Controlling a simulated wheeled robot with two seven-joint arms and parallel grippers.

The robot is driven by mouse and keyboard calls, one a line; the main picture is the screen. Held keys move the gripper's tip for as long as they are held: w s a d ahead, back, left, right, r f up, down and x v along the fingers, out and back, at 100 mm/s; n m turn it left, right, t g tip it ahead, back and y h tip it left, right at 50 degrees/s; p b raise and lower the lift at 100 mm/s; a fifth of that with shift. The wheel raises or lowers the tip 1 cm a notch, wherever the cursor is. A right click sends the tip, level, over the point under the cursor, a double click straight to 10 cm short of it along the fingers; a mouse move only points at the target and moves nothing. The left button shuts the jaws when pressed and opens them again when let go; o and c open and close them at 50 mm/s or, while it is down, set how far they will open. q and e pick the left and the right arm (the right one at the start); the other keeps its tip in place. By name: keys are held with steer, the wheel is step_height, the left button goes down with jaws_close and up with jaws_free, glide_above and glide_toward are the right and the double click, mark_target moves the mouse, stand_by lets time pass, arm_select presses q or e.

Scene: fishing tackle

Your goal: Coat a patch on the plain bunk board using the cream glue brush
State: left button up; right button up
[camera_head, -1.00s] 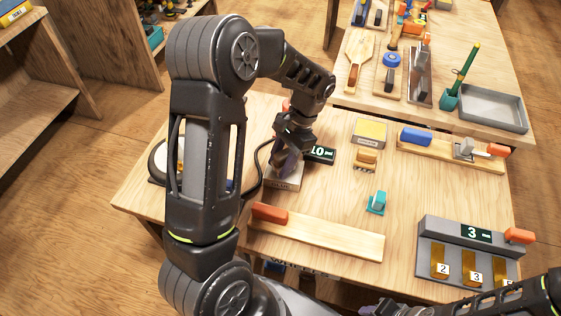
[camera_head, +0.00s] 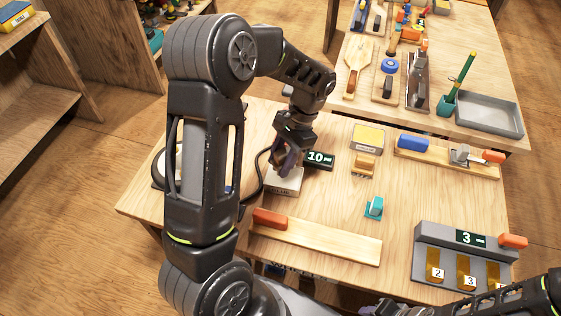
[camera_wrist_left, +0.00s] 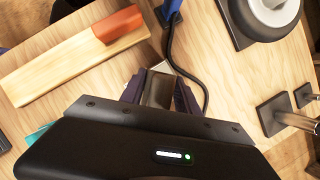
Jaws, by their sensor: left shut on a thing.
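My left gripper (camera_head: 287,163) is shut on a small block-like thing, which I take to be the cream glue brush (camera_wrist_left: 156,90); the fingers and wrist hide most of it. It is over a pale, low box (camera_head: 285,183) with lettering on its front; I cannot tell whether they touch. The plain bunk board (camera_head: 330,243), pale wood with an orange block at its left end, lies nearer the front edge, and in the wrist view (camera_wrist_left: 60,76) it is at upper left. My right gripper (camera_head: 380,309) is only partly in view at the bottom edge; its fingers are unclear.
A black "10" display (camera_head: 319,159) stands close right of the left gripper. A teal brush (camera_head: 374,207), a tan brush (camera_head: 364,166) and a yellow-topped box (camera_head: 368,137) are farther right. A grey "3" rack (camera_head: 465,258) is at front right. A dark cable (camera_wrist_left: 190,75) runs beside the gripper.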

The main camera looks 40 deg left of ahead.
mark_target(280, 152)
arm_select(q)
steer(key=shift+r+p, duration=0.95)
steer(key=shift+r, duration=0.7)
steer(key=shift+w+a+r+m, duration=0.1)
steer(key=shift+a+r+m, duration=0.05)
steer(key=shift+m, duration=0.35)
steer(key=w+d+m+t+y+b, duration=0.1)
steer(key=w+d+m, duration=0.5)
steer(key=d, duration=0.7)
steer(key=y+b, duration=0.1)
steer(key=b, duration=0.1)
steer(key=shift+w+r+t+b, duration=0.3)
steer(key=shift+w+t, duration=0.1)
steer(key=shift+a, duration=0.1)
